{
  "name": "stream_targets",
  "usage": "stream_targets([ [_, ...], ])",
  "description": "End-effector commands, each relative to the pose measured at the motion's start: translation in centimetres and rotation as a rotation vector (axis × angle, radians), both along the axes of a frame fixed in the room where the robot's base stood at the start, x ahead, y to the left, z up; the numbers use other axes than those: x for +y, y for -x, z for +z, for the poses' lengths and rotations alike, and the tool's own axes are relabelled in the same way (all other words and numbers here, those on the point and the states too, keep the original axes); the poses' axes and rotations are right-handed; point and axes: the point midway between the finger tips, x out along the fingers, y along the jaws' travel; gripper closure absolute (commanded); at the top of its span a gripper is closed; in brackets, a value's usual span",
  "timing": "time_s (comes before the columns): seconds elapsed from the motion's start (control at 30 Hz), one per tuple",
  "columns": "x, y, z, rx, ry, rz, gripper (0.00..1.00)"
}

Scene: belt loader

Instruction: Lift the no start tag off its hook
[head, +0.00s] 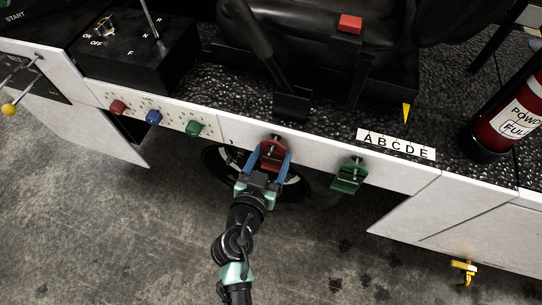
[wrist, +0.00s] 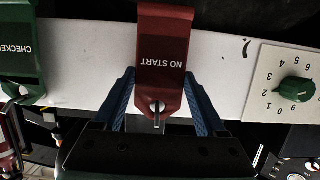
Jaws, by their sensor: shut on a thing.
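The red no start tag (head: 271,154) hangs at the white side panel below the seat. In the wrist view the tag (wrist: 163,55) shows its NO START lettering upside down. The metal hook (wrist: 157,108) shows at the hole in the tag's narrow end, and the tag appears to be still on it. My gripper (head: 270,160) is shut on the tag, with one blue finger at each side edge. In the wrist view the gripper (wrist: 160,78) has its fingertips against the tag's edges. The contact faces are partly hidden.
A green checked tag (head: 348,176) hangs on a hook to the right; it also shows in the wrist view (wrist: 20,50). Red, blue and green knobs (head: 194,128) are to the left. A lettered strip (head: 396,144) and a fire extinguisher (head: 508,120) are right. Open floor lies in front.

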Motion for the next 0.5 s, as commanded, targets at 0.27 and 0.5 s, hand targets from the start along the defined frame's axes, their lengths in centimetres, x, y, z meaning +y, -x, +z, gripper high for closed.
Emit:
stream_targets([
  [0.27, 0.1, 0.3, 0.3, 0.0, 0.0, 0.0, 0.8],
  [0.5, 0.4, 1.2, 0.5, 0.0, 0.0, 0.001, 0.8],
])
